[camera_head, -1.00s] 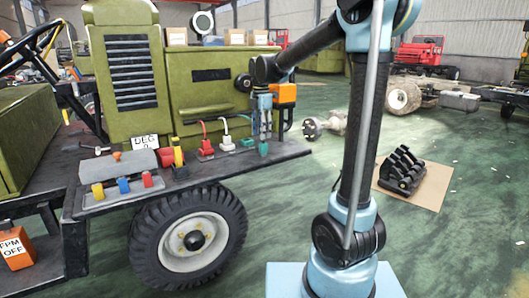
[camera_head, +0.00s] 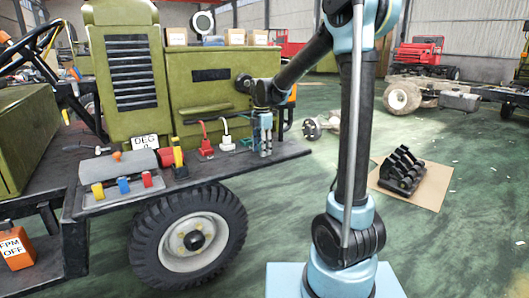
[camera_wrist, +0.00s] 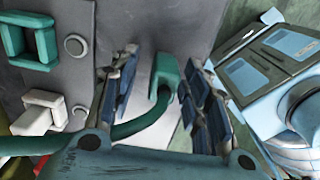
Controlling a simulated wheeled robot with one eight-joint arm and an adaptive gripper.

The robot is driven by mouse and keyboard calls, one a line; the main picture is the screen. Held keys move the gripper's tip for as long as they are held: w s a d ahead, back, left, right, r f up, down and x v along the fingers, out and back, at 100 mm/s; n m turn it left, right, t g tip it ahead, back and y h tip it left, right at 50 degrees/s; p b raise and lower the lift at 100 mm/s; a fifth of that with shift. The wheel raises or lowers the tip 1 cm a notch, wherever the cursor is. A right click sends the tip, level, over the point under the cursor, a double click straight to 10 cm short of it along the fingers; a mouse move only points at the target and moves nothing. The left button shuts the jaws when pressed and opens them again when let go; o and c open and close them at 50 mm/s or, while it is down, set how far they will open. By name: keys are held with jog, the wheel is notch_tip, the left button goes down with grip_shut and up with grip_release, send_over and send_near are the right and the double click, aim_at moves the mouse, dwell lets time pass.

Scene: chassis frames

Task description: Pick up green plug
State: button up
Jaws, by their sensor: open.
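The green plug (camera_wrist: 162,80) is upright between the two fingers of my gripper (camera_wrist: 160,66) in the wrist view. A green cable runs from it toward the lower left. The fingers stand apart on either side of it, with a visible gap to the left finger. In the head view my gripper (camera_head: 266,152) points down at the right end of the vehicle's bumper shelf (camera_head: 225,168). There the fingers hide most or all of the plug.
In the head view a red plug (camera_head: 205,148) and a white plug (camera_head: 227,140) stand left of my gripper. The shelf's edge is close on the right.

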grip_shut()
